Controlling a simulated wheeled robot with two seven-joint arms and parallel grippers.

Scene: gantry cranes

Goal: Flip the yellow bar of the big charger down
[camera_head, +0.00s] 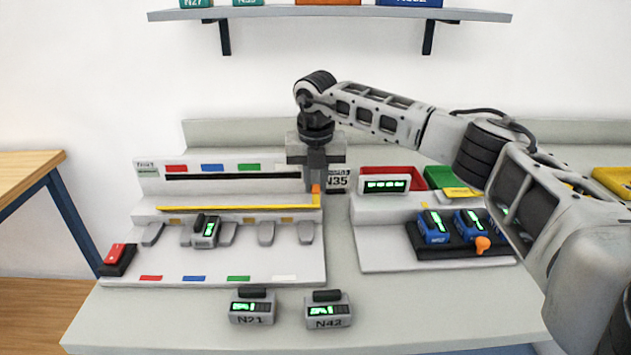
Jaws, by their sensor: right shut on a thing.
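The big charger (230,270) is the wide white stepped unit on the left of the table. Its yellow bar (230,208) runs along the middle step, above a row of grey slots. An orange-yellow upright end (316,196) stands at the bar's right end. My right gripper (316,186) points down there and is shut on that end. The fingertips partly hide it. One grey device with a green display (207,231) sits in a slot of the charger. My left gripper is not in view.
Two grey devices marked N21 (252,308) and N42 (328,311) lie at the front. A smaller white charger (385,240) with blue devices (434,227) on a black base is at right. A red switch (115,254) is at far left. A shelf (330,13) hangs above.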

